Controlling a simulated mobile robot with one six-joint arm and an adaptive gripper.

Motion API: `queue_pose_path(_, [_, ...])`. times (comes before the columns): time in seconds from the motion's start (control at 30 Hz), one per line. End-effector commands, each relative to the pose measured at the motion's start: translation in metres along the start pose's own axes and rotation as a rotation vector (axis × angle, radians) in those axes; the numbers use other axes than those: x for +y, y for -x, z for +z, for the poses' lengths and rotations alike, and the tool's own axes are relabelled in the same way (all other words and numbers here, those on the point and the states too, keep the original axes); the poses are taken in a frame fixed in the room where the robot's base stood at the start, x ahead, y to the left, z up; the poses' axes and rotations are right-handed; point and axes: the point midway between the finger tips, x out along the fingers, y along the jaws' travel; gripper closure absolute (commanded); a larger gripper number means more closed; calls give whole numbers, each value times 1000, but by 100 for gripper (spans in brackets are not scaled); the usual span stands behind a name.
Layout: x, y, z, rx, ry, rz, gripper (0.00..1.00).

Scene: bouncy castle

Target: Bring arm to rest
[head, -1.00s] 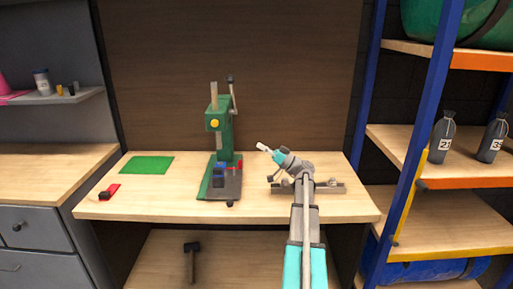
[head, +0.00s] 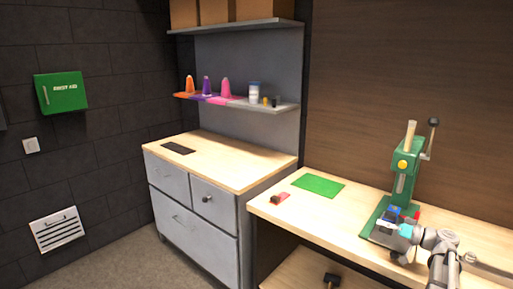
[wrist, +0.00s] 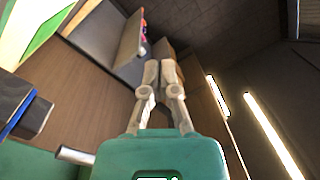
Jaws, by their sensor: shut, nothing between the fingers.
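My arm reaches in from the lower right of the head view. My gripper (head: 385,227) is at its end, past a teal section, and overlaps the base of the green press in the picture. I cannot tell how far above the bench it is. In the wrist view my gripper's two pale fingers (wrist: 161,66) lie close together, shut, with nothing held. They point up toward the dark wall and ceiling.
The green press (head: 403,180) stands on the wooden workbench (head: 330,220), close to my arm. A green mat (head: 318,185) and a small red item (head: 280,198) lie to its left. A grey drawer cabinet (head: 195,215) stands further left. Ceiling lights (wrist: 272,135) show in the wrist view.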

Motion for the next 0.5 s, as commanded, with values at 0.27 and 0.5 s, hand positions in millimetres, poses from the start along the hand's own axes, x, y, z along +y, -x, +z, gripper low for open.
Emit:
queue_pose_path(0.27, [-26,-79,88,-330,-177,92,100])
queue_pose_path(0.5, [-50,-119,159,-589,-287,228,100])
